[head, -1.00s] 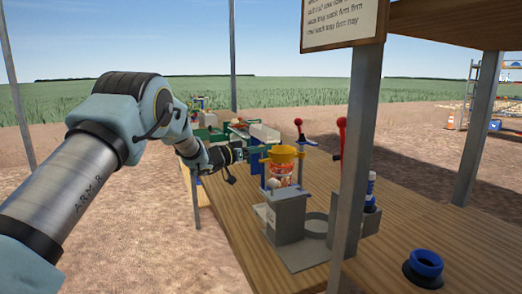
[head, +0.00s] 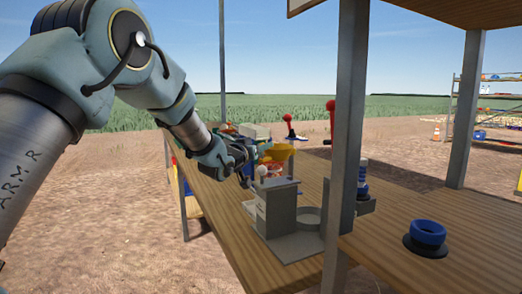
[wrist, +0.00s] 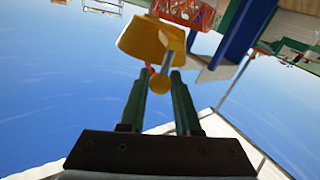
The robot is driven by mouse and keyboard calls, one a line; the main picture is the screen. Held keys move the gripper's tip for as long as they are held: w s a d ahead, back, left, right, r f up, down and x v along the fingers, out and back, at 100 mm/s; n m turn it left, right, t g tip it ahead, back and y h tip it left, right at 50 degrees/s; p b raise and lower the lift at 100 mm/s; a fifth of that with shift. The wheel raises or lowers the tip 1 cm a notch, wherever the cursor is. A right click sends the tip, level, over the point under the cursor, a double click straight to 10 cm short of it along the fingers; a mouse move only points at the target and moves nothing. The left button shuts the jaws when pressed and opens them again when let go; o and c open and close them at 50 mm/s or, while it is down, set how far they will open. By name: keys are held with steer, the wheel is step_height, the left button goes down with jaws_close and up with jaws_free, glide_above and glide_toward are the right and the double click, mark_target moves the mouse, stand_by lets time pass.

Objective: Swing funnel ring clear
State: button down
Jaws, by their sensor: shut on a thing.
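In the wrist view, the yellow funnel (wrist: 143,40) is just beyond my fingertips, with a rod ending in a yellow knob (wrist: 158,86). My gripper (wrist: 161,76) is shut on this knob, one green finger on each side. In the head view my gripper (head: 246,166) reaches in from the left. Red-orange netting (wrist: 183,10) shows beyond the funnel in the wrist view. Whether the funnel is over the netting is hard to tell.
A grey post (head: 344,150) stands at the near side of the wooden bench (head: 390,225). Red-knobbed levers (head: 331,106) stand behind, and a blue-and-white bottle (head: 362,178) is beside the post. The bench's right part is mostly clear.

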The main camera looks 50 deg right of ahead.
steer(key=shift+r, duration=0.15)
steer(key=c, duration=0.6)
jaws_free()
steer(key=b+v, duration=0.2)
steer(key=v, duration=0.8)
steer(key=shift+s+a, duration=0.15)
steer(key=shift+a, duration=0.2)
